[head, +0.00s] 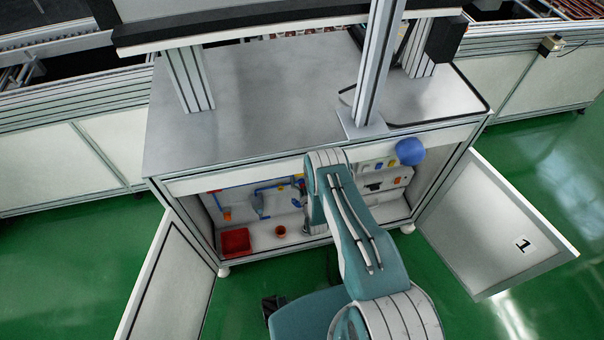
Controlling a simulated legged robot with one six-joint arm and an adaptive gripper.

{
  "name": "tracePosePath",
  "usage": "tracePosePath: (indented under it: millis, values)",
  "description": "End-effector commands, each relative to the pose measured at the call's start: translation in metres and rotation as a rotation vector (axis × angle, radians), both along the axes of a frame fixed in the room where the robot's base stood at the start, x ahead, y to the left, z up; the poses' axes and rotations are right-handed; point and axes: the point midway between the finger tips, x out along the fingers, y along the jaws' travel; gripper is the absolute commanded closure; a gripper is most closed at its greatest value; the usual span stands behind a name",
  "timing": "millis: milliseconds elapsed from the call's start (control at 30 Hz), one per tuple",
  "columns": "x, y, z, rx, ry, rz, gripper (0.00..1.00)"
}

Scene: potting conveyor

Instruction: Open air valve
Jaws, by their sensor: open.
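The air valve is too small to pick out for sure. Blue air piping (270,184) runs along the back wall inside the open cabinet (294,256), on its left side. A small yellow part (298,181) shows at the piping's right end, beside my arm; I cannot tell whether it is the valve's handle. An orange part (227,214) sits on the piping at the far left. My teal and white arm rises from the bottom and bends down in front of the cabinet's middle, hiding part of the inside. My gripper cannot be made out.
Both cabinet doors are swung open: the left door (165,290) and the right door (495,235), marked 1. A red bin (235,242) and a small red cup (280,231) stand on the cabinet floor. A blue round object (410,151) is at the upper right. Green floor is clear around.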

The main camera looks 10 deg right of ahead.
Motion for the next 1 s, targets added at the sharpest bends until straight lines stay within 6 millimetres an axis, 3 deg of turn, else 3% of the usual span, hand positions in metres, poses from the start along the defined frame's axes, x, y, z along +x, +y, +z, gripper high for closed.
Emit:
tracePosePath:
  millis: [167, 433, 467, 567, 600, 1000]
  values:
    - [0.014, 0.000, 0.000, 0.000, 0.000, 0.000, 0.00]
    - [0.016, 0.000, 0.000, 0.000, 0.002, 0.000, 0.00]
    - [0.016, 0.000, 0.000, 0.000, 0.002, 0.000, 0.09]
    - [0.016, 0.000, 0.000, 0.000, 0.001, 0.000, 0.53]
    - [0.016, 0.000, 0.000, 0.000, 0.001, 0.000, 0.60]
    - [0.017, 0.000, 0.002, 0.042, -0.001, 0.001, 0.60]
